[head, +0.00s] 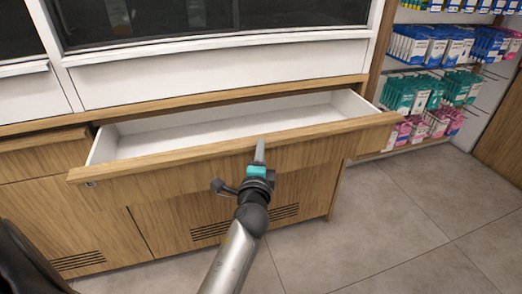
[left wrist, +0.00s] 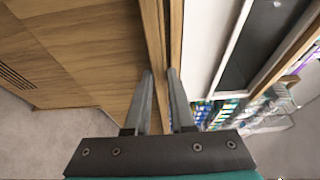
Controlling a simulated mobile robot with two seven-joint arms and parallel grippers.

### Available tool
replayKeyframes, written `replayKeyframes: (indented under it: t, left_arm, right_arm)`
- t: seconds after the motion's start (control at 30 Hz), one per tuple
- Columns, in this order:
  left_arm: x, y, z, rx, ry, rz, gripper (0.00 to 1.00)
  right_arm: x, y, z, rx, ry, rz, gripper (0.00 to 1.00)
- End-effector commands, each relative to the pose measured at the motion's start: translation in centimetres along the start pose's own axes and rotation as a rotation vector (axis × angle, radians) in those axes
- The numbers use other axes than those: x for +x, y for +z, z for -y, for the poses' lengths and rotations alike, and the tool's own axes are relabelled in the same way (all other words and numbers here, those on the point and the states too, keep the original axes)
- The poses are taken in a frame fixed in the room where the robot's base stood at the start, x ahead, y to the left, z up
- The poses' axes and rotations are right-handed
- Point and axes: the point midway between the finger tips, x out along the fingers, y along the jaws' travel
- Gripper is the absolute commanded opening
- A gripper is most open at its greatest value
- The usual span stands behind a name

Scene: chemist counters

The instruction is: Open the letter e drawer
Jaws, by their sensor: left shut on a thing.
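A wide wooden drawer (head: 150,178) stands pulled out of the counter, and its white inside (head: 225,124) is empty. A small tag (head: 90,184) sits at the left end of its front, too small to read. My left gripper (head: 260,150) is at the top edge of the drawer front, near the middle. In the left wrist view, the fingers of my left gripper (left wrist: 160,76) lie on both sides of the wooden front (left wrist: 154,30), shut on it. My right gripper is not in view.
Another wooden drawer front (head: 45,155) is at the left, by the open drawer. White cabinets with dark glass (head: 200,20) rise above the counter. Shelves of boxed goods (head: 430,90) stand at the right. The grey tiled floor (head: 400,220) is clear in front.

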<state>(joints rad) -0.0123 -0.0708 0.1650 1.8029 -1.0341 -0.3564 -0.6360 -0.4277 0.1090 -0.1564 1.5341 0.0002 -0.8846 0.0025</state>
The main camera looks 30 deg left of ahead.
Motion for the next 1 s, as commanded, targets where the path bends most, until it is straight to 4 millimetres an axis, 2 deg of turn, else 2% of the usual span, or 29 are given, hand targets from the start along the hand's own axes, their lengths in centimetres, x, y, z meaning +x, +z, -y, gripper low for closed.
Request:
replayKeyframes:
  t: [0.47, 0.5, 0.73, 0.77, 1.0]
  left_arm:
    - [0.02, 0.03, 0.02, 0.002, -0.001, 0.001, 0.0]
    - [0.02, 0.03, 0.02, 0.002, -0.001, 0.001, 0.23]
    - [0.02, 0.03, 0.03, 0.001, -0.001, 0.0, 0.49]
    - [0.02, 0.03, 0.03, 0.001, -0.001, 0.0, 0.52]
    - [0.02, 0.02, 0.06, 0.001, -0.001, 0.0, 0.52]
  right_arm:
    - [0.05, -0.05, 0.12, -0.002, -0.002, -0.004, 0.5]
    - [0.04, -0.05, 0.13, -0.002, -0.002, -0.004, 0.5]
    - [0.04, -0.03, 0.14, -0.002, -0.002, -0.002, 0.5]
    - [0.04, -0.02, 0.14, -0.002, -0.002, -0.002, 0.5]
    - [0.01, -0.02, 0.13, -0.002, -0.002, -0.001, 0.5]
